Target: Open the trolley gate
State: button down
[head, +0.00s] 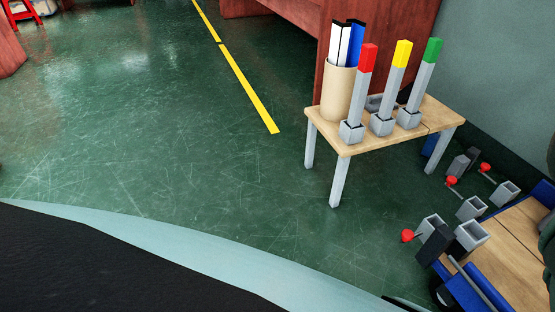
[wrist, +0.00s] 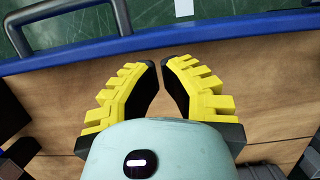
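The trolley appears to be the wooden deck with blue edging at the lower right of the head view (head: 512,240), cut off by the frame. In the wrist view, a wooden panel (wrist: 275,85) has a blue rail (wrist: 225,30) along its far edge. A grey bar handle (wrist: 70,8) stands at the rail's left end. I cannot tell which part is the gate. My gripper (wrist: 161,62) has yellow-toothed fingers with tips almost together and nothing between them. It is over the panel, just short of the rail, apart from the handle. It is out of the head view.
A small wooden table (head: 335,137) holds a beige cup (head: 338,92) and red-, yellow- and green-topped posts. Grey sockets and red-knobbed levers (head: 407,236) sit by the trolley. The green floor (head: 150,130) is open at left and centre. A grey wall stands at right.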

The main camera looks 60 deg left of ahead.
jog(key=shift+r+p, duration=0.15)
jog(key=shift+p, duration=0.15)
jog(key=shift+s+a+t+p, duration=0.15)
jog(key=shift+s+t+p, duration=0.3)
jog(key=shift+p, duration=0.3)
